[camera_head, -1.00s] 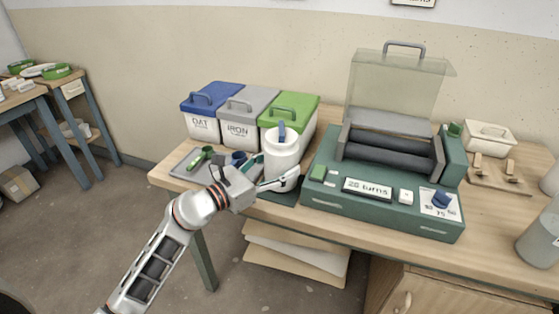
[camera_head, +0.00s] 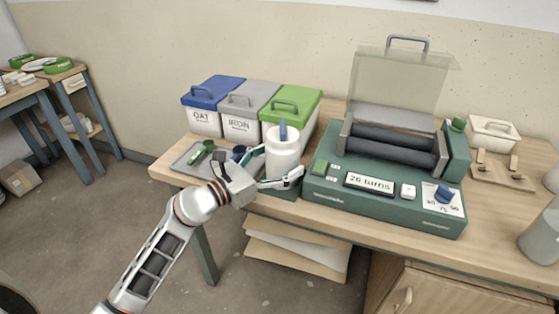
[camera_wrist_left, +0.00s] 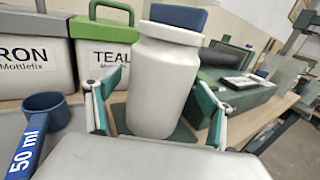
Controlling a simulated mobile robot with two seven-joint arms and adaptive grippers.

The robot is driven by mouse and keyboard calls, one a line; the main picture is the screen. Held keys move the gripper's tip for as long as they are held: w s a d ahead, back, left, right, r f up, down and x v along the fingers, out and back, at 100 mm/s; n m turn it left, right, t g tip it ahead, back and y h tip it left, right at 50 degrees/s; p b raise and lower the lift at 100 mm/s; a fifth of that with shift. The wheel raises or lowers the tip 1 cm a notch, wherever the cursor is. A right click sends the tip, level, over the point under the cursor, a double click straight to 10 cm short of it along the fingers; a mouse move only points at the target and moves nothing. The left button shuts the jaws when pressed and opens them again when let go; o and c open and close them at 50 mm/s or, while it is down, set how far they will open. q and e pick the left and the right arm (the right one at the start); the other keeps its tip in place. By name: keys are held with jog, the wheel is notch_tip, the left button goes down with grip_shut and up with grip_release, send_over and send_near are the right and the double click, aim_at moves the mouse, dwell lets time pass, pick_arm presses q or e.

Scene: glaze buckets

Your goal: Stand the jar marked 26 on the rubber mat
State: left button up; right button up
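A white jar (camera_head: 283,152) with a blue piece at its top stands upright in front of the green-lidded bucket. It also fills the middle of the left wrist view (camera_wrist_left: 160,85). No number shows on its visible side. A dark green mat (camera_wrist_left: 184,131) lies under the jar, which appears to rest on it. My left gripper (camera_head: 268,169) is open, with one finger on each side of the jar. In the left wrist view gaps show between both fingers and the jar. My right gripper is not in view.
Blue (camera_head: 212,90), grey (camera_head: 251,97) and green-lidded (camera_head: 291,102) buckets stand behind. A tray (camera_head: 182,163) with scoops lies left of the jar. A green roller machine (camera_head: 385,203) reading "26 turns" stands close on the right. The table's front edge is near the gripper.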

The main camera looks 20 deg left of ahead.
pick_arm(q)
jog(key=shift+f, duration=0.45)
jog(key=shift+s+a, duration=0.2)
jog(key=shift+s, duration=0.15)
jog(key=s+a+n+t+y+p, duration=0.1)
jog(key=s+a+n+t+p, duration=0.3)
jog(key=s+n, duration=0.85)
jog(key=s+d+f+n+g+y+p, duration=0.2)
jog(key=s+f+n+g, duration=0.2)
jog(key=s+f+n, duration=0.6)
jog(key=s+d+f+n+g+y+p, duration=0.2)
jog(key=s+f+n+g, duration=0.3)
jog(key=s+f+n, duration=0.5)
notch_tip(320, 180, down, 3)
jog(key=n+y, duration=0.1)
jog(key=n, duration=0.4)
jog(key=shift+d, duration=0.2)
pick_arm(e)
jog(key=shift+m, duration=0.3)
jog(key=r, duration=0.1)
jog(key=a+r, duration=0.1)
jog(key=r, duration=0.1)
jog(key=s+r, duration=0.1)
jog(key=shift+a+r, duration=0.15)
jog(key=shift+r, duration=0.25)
